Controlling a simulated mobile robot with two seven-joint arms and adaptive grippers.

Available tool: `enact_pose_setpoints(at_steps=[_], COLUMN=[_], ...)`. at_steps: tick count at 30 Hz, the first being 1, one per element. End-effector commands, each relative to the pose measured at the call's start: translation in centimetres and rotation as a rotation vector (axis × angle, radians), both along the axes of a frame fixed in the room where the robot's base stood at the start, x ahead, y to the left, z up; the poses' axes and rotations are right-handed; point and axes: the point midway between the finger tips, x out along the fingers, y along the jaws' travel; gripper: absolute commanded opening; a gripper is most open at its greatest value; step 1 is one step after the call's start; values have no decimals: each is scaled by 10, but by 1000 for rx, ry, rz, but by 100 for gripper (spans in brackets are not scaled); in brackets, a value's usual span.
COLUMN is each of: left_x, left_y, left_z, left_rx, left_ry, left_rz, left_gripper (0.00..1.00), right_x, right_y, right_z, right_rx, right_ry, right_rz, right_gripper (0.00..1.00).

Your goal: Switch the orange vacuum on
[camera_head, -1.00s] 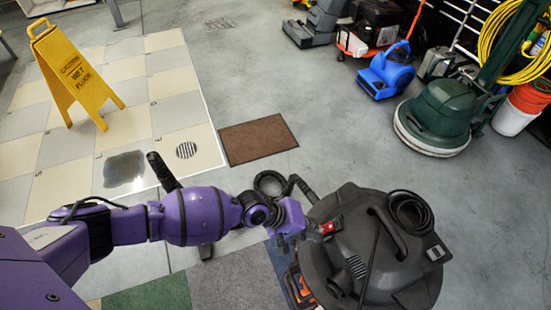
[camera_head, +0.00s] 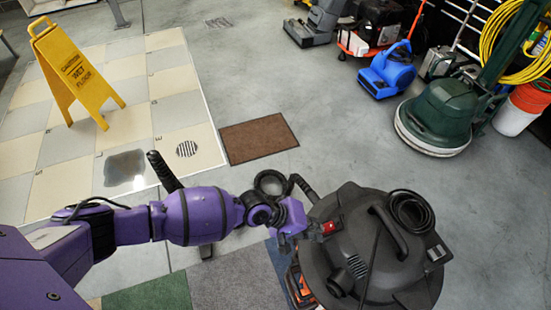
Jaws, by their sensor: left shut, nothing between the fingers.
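The vacuum (camera_head: 365,262) stands at the bottom right of the head view. It has a dark grey round lid with a handle on top and a coiled black cord; a little orange shows low on its left side. A small red switch (camera_head: 329,227) sits on the lid's left edge. My left gripper (camera_head: 312,232) is shut and empty, with its tips at or very close to the red switch. I cannot tell whether they touch it. The gripper partly hides that edge of the lid. My right gripper is not in view.
A black hose and wand (camera_head: 163,172) lie left of the vacuum. A yellow wet floor sign (camera_head: 72,72) stands on tiles at the upper left. A brown mat (camera_head: 258,139) lies mid-floor. A green floor machine (camera_head: 440,115) and blue blower (camera_head: 386,72) stand at the upper right.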

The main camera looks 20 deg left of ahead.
Motion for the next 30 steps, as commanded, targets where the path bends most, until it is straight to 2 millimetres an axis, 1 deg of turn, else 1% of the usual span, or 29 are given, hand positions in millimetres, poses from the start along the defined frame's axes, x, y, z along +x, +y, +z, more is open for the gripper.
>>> enact_pose_setpoints(at_steps=[1, 10, 13, 30], left_x=[6, 7, 7, -4], left_y=[-3, -7, -5, 23], left_z=[4, -1, 1, 35], left_rx=[-1, -1, -1, -2], left_ry=[-10, -10, -10, -13], left_rz=[-3, -3, -2, -3], left_gripper=[0, 0, 0, 0], right_x=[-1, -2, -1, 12], right_y=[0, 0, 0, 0], right_z=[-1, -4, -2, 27], right_rx=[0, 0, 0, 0], right_ry=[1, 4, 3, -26], right_rz=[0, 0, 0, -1], right_gripper=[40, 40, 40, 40])
